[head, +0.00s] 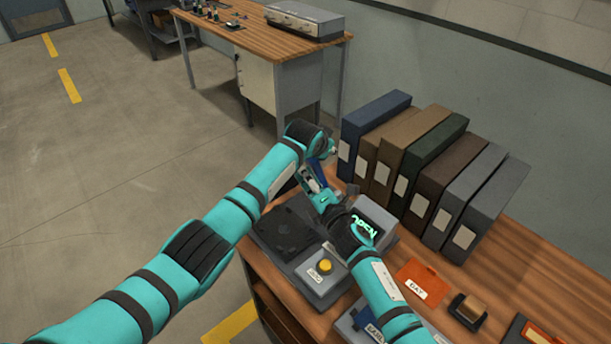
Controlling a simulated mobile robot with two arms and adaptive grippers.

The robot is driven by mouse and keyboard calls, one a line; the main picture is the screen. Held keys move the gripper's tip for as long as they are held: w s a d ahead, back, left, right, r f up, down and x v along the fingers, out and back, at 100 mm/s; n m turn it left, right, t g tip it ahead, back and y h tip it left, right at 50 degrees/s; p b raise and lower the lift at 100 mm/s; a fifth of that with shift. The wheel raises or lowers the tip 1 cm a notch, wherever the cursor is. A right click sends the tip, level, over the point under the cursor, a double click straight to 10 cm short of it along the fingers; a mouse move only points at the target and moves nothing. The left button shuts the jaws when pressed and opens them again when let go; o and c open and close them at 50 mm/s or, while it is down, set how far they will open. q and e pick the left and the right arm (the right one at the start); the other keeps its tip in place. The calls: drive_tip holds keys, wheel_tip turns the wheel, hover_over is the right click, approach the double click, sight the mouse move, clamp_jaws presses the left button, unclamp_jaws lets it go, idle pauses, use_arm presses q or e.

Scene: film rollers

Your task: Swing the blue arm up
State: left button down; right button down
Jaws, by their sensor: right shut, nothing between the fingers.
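A film machine (317,284) stands on the wooden bench, with a yellow button (325,266) and a dark flat plate (283,229) on it. A grey box (384,219) behind it has a screen with green letters, apparently "OPEN". A narrow blue piece (320,170), possibly the blue arm, shows among the arm parts; its angle and pivot are hidden. My right gripper (323,190) is shut and empty, close to that blue piece; I cannot tell whether they touch. My left arm reaches across from the left and bends above the machine; its fingers cannot be made out.
Several binders (430,172) stand at the back right. Another table (265,40) stands behind. Open floor lies left.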

use_arm(q)
drive_tip(key=shift+s+d+f, duration=0.4)
drive_tip(key=shift+d+f, duration=0.05)
drive_tip(key=shift+d, duration=0.05)
drive_tip(key=shift+w+f, duration=0.15)
use_arm(e)
drive_tip(key=shift+w+d+r, duration=0.2)
drive_tip(key=shift+w+d, duration=0.25)
drive_tip(key=shift+w, duration=0.05)
drive_tip(key=shift+w+d+r, duration=0.2)
drive_tip(key=shift+w+d, duration=0.2)
drive_tip(key=shift+w, duration=0.05)
use_arm(q)
drive_tip(key=c, duration=1.6)
unclamp_jaws()
drive_tip(key=shift+c, duration=0.2)
use_arm(e)
drive_tip(key=shift+d+r, duration=0.1)
use_arm(q)
drive_tip(key=o, duration=0.4)
drive_tip(key=shift+d, duration=0.1)
use_arm(e)
drive_tip(key=shift+s+d, duration=0.15)
drive_tip(key=shift+d, duration=0.05)
use_arm(q)
drive_tip(key=o, duration=0.3)
drive_tip(key=shift+r, duration=0.2)
